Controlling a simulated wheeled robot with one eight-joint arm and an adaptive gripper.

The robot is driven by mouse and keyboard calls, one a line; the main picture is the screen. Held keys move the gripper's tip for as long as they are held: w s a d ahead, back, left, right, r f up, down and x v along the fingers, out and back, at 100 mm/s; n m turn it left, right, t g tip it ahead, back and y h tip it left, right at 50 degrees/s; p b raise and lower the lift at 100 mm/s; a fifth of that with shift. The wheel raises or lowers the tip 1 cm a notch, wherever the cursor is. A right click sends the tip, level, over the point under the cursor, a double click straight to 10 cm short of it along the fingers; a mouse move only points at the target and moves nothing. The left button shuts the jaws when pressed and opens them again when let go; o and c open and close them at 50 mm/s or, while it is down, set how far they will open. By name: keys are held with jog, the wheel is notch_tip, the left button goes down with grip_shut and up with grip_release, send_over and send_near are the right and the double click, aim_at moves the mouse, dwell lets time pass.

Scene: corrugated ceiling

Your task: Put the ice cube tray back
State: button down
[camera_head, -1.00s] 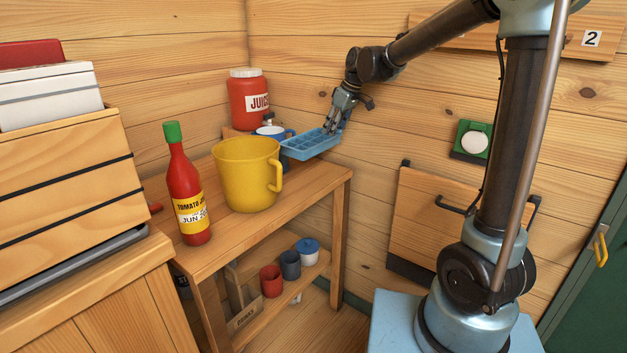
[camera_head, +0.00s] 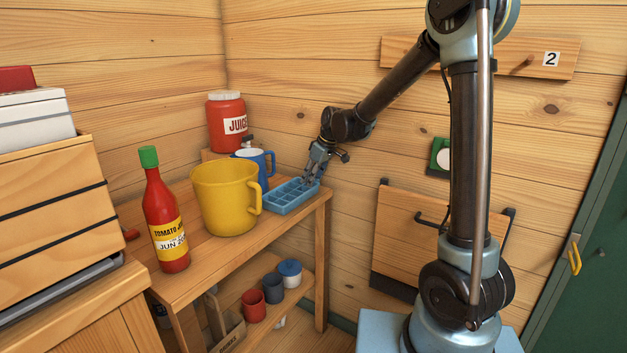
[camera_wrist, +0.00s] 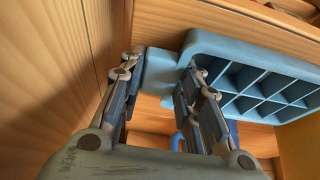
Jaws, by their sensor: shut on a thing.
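The blue ice cube tray (camera_head: 283,197) is at the right end of the wooden shelf's top, beside the yellow jug (camera_head: 224,203). In the head view it looks level and at or just above the top; I cannot tell whether it touches. My gripper (camera_head: 311,184) is at the tray's right end, shut on it. In the wrist view, the fingers of my gripper (camera_wrist: 160,95) are on either side of a tab at the tray's end, and the tray's compartments (camera_wrist: 265,88) extend to the right. The tray's underside is hidden.
A blue mug (camera_head: 268,158) and a red juice jar (camera_head: 227,122) stand behind the jug. A tomato bottle (camera_head: 164,215) stands at the shelf's front left. Cups (camera_head: 273,288) sit on the lower shelf. The wooden wall is close behind my gripper.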

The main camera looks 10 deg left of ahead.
jog(key=c, duration=1.2)
grip_release()
jog(key=v, duration=1.2)
